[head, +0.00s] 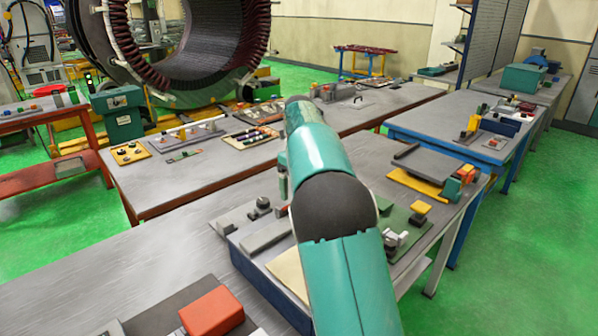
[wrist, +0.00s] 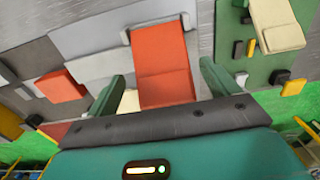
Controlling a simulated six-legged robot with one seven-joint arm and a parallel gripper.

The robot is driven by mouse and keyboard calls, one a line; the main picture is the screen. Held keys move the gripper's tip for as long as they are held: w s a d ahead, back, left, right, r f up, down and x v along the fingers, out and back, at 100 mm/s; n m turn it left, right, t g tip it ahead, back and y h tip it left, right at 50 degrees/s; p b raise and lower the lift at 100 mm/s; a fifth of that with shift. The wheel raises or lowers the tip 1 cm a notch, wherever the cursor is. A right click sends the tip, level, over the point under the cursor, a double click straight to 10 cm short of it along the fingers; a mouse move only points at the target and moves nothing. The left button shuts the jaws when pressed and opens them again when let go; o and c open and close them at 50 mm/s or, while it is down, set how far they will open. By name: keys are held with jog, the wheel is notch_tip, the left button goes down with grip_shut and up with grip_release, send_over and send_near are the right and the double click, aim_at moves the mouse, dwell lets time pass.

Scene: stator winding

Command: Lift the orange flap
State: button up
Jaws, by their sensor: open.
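The orange flap (wrist: 162,62) shows in the wrist view as an upright rectangular panel with a crease across its middle. It lies on a grey plate (wrist: 105,62). My gripper (wrist: 163,82) is open, with one teal finger on each side of the flap's lower part and a gap on both sides. I cannot tell whether the fingers are at the flap's height. In the head view my teal arm covers the gripper and most of this spot.
A smaller orange block (wrist: 62,86) lies left of the flap. A green board (wrist: 262,55) with a cream block (wrist: 277,25) and small dark parts lies to the right. In the head view, an orange-red block (head: 212,312) sits at the front of the workbench.

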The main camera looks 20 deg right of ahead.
notch_tip(320, 180, up, 14)
jog(key=shift+s, duration=0.15)
dwell(0.3)
jog(key=shift+s, duration=0.1)
dwell(0.4)
